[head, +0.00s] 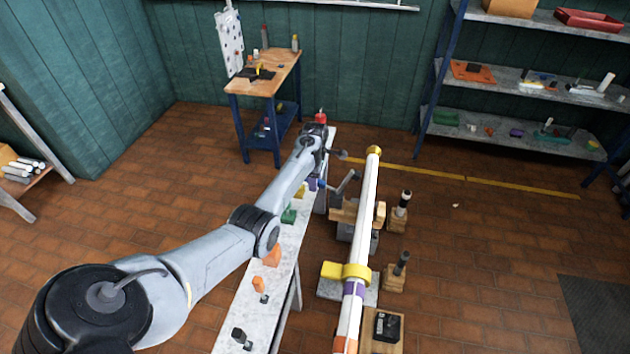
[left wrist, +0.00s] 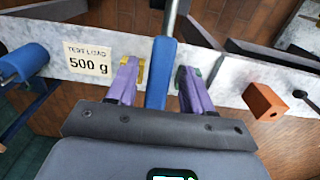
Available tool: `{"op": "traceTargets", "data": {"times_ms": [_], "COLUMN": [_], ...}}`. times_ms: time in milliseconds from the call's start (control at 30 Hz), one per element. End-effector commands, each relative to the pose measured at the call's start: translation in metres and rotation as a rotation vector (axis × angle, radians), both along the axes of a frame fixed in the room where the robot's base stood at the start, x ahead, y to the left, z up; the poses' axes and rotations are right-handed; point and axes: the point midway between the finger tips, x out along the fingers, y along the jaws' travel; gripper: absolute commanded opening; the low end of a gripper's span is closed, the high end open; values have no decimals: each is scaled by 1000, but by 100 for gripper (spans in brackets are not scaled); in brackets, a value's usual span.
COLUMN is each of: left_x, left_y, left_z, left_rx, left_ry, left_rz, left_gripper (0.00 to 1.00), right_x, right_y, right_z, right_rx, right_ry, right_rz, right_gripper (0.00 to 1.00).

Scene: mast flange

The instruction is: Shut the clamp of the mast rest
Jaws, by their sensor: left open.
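The white mast (head: 366,205) lies lengthwise with a gold tip, a purple band and orange near its front end. It passes a wooden block rest (head: 345,215) and a yellow ring-like piece (head: 346,271). A grey lever (head: 346,182) stands tilted by the wooden rest; I cannot tell surely whether it is the clamp's. My left gripper (left wrist: 158,66) is open, with purple fingers on both sides of a blue grip (left wrist: 161,75) on a metal rod. A gap shows at the right finger; contact at the left is unclear. The arm partly hides this spot in the head view. My right gripper is out of view.
A narrow grey bench (head: 251,305) runs under my left arm, with small blocks, including an orange block (left wrist: 263,102). A label (left wrist: 90,60) reads "TEST LOAD 500 g". Wooden stands with dark handles (head: 397,272) are right of the mast.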

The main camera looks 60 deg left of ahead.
Motion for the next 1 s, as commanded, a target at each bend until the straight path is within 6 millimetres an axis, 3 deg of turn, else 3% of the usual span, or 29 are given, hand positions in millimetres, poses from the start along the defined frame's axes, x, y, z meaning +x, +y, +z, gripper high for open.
{"op": "traceTargets", "data": {"times_ms": [300, 667, 1000], "left_x": [0, 0, -4], "left_y": [0, 0, 3], "left_z": [-2, -2, 1], "left_rx": [1, 0, 9], "left_ry": [-1, 0, 8], "left_rz": [0, -1, 5], "left_gripper": [51, 0, 0], "right_x": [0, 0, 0], "right_y": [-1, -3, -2], "right_z": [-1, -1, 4], "right_rx": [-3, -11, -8], "right_ry": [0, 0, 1], "right_rz": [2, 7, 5], "right_gripper": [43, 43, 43]}}
